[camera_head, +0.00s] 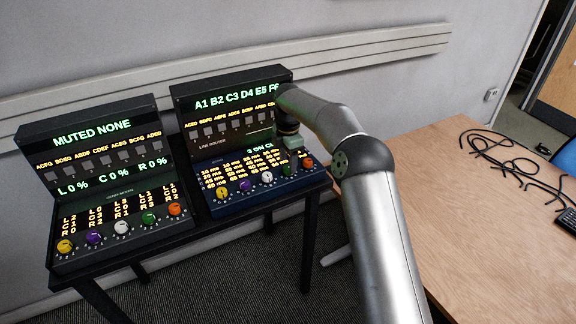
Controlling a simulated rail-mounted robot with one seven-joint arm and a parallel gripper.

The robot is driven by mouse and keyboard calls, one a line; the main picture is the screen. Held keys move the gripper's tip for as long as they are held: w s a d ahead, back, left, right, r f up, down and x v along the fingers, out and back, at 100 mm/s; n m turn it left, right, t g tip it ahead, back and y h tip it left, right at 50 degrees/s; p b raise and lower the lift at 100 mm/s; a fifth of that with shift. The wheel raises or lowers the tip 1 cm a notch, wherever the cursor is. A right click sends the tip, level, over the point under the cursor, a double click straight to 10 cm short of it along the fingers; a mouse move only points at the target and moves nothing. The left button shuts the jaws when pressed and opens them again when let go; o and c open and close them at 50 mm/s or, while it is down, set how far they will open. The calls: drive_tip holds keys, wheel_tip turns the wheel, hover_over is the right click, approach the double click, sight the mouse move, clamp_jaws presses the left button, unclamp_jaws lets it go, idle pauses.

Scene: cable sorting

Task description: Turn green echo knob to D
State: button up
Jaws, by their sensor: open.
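The blue unit (236,205) on the right side of the black stand carries a row of coloured knobs. Its green knob (284,171) sits between the white knob and the orange knob; its pointer setting is too small to read. My gripper (298,153) is open, pointing down over the right part of this unit, just above and behind the green and orange knobs. I cannot tell whether it touches anything. The gripper and wrist hide the right end of the unit's lit display (258,149).
Yellow (222,193), purple (246,186), white (267,177) and orange (308,163) knobs flank the green one. The line router (228,143) rises behind. A mixer (126,239) at left has its own green knob (149,217). A wooden table (500,240) holds black cables (487,140).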

sight(288, 170)
drive_tip(key=shift+f, duration=1.25)
drive_tip(key=c, duration=1)
drive_tip(key=shift+o, duration=0.2)
